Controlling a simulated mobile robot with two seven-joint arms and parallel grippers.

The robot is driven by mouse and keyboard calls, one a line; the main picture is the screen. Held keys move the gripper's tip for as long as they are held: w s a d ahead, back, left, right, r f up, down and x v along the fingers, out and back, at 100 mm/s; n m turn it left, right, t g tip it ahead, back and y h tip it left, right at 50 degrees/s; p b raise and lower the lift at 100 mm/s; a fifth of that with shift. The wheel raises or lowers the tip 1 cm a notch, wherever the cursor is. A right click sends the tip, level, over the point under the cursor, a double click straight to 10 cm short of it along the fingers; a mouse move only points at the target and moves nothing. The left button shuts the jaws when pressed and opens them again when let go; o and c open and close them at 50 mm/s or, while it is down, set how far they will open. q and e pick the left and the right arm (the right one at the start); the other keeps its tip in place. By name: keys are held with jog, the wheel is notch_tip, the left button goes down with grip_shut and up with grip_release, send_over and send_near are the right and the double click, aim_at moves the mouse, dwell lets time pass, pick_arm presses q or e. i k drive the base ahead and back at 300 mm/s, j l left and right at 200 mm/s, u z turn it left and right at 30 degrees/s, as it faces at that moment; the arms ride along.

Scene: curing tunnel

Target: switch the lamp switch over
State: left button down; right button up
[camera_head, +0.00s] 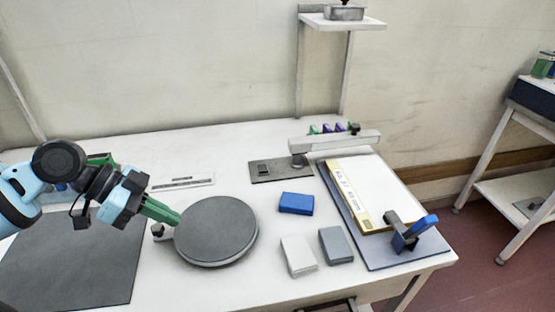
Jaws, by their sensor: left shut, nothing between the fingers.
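The lamp is a pale horizontal bar (340,140) on a short post, standing on a grey base plate (280,171) at the back middle of the table. A small dark lamp switch (262,169) is on the left part of that plate; which way it is set is too small to tell. My left gripper (178,218) has green fingers, shut and empty. It is at the left edge of the round grey turntable (217,229), well left of and nearer than the switch. Whether the fingers touch the turntable, I cannot tell. My right gripper is not in view.
A blue block (296,203), a white block (299,256) and a grey block (336,245) lie right of the turntable. A clamped board with paper (375,190) is at the right. A dark mat (75,260) lies at the left. A flat ruler (182,182) lies behind the gripper.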

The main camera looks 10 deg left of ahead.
aim_at(262, 169)
jog(key=i, duration=1)
